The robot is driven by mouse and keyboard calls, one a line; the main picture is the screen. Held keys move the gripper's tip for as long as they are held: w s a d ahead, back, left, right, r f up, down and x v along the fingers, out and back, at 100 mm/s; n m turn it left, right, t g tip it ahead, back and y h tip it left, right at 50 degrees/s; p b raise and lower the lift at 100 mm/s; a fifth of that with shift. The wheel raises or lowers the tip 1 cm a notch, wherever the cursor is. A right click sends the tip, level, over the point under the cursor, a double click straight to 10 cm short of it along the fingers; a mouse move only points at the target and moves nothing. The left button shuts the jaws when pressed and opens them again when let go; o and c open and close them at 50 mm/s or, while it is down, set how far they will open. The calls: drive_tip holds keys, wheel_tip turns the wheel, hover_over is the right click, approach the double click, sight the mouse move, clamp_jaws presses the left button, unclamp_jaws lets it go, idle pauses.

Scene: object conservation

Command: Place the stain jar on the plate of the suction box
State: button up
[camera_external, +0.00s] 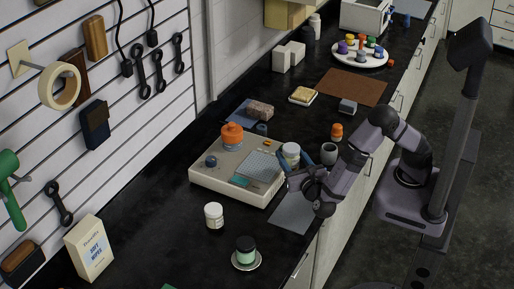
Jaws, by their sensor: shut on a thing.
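The suction box (214,185) is a low beige box on the black bench. Its gridded plate (259,167) is on the top, with a teal piece (239,181) at the plate's near edge. A white-lidded jar (291,150), seemingly the stain jar, is upright at the box's right end. My gripper (294,161) is shut on this jar, with a blue fingertip on either side. The jar's lower part is hidden by the gripper. I cannot tell whether it touches the box.
A grey cup (329,153) and an orange bottle (336,132) stand close behind my gripper.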

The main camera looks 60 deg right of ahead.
drive_tip(key=w+d+r+m+g+h+b, duration=0.1)
drive_tip(key=w+d+r, duration=0.3)
drive_tip(key=w+d, duration=0.15)
drive_tip(key=w+a+r+n+t+y, duration=0.3)
drive_tip(key=w+a, duration=0.3)
drive_tip(key=shift+s+d+f+p, duration=0.1)
drive_tip(key=shift+f+p, duration=0.25)
drive_tip(key=shift+f, duration=2.25)
drive_tip(key=shift+s+f+p, duration=0.1)
drive_tip(key=shift+f+p, duration=0.25)
drive_tip(key=shift+f, duration=2.2)
drive_tip(key=shift+f, duration=0.15)
drive_tip(key=o, duration=1.2)
